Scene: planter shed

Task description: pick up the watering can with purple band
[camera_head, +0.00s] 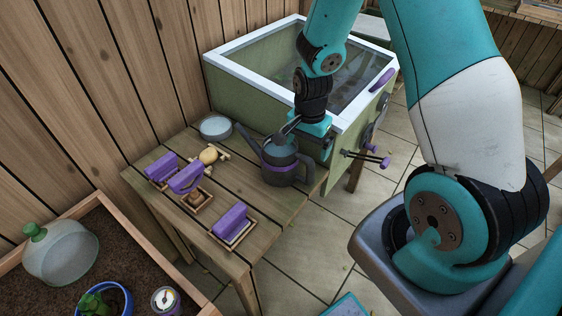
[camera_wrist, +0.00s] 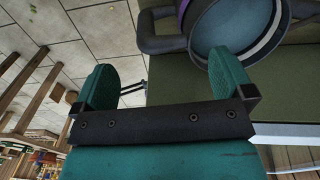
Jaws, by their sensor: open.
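The dark grey watering can with a purple band (camera_head: 279,163) stands on the wooden slatted table, its spout towards the back left and its handle towards the front right. My gripper (camera_head: 287,129) is just above and behind the can's top in the head view, partly hiding its rim. In the wrist view my gripper (camera_wrist: 163,82) is open, with nothing between its two teal fingers. The can (camera_wrist: 235,28) shows beyond the fingers at upper right, its round opening near the right finger. I cannot tell whether the finger touches it.
A green cold frame (camera_head: 240,92) with a white rim stands close behind the can, a purple-tipped lever on its side. A round grey dish (camera_head: 215,127) and several purple-handled brushes (camera_head: 232,222) share the table (camera_head: 215,262). A soil planter (camera_head: 120,225) is at lower left.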

